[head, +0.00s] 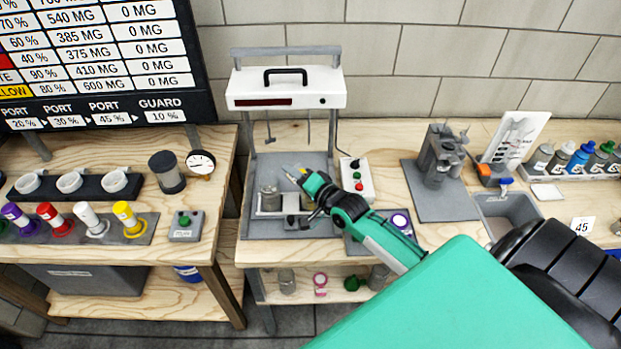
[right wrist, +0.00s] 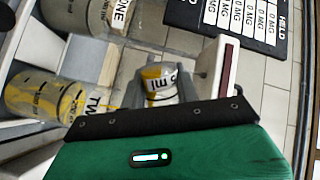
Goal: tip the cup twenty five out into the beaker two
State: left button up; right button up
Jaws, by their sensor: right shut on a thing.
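My right gripper (head: 294,176) is over the pan of the balance in the head view. In the right wrist view its grey fingers (right wrist: 160,88) are shut on a small cup (right wrist: 158,75) with a white label and yellow at its top; the label reads only in part. The beaker marked TWO (right wrist: 42,98) is clear, shows yellow inside, and lies to the left of the held cup, apart from it. A second clear beaker marked ONE (right wrist: 98,14) is further up. In the head view a grey beaker (head: 269,198) shows beside the gripper; its marking is unreadable. My left gripper is out of view.
The white-topped balance frame (head: 287,88) rises behind and around the pan. A white button box (head: 356,180) stands right of it. A grey stand (head: 440,155) and a grey bin (head: 505,213) are further right. A rack of coloured pieces (head: 80,228) is on the left bench.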

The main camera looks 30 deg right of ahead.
jog(key=shift+r+m+b, duration=0.2)
jog(key=shift+m+b, duration=0.25)
jog(key=shift+m, duration=0.05)
dwell(0.7)
jog(key=shift+d+r+m+t, duration=0.3)
jog(key=shift+d+m, duration=0.2)
jog(key=shift+m, duration=0.3)
dwell(1.0)
jog(key=shift+d+r+m, duration=0.15)
jog(key=shift+r+m, duration=0.05)
jog(key=shift+m, duration=0.6)
dwell(1.0)
jog(key=shift+d+f+m+t+y+b, duration=0.15)
jog(key=shift+f+m+t+y+b, duration=0.3)
jog(key=shift+m+b, duration=0.5)
dwell(0.8)
jog(key=shift+d+r+m+b, duration=0.1)
jog(key=shift+d+m+b, duration=0.15)
jog(key=shift+m, duration=0.5)
dwell(0.7)
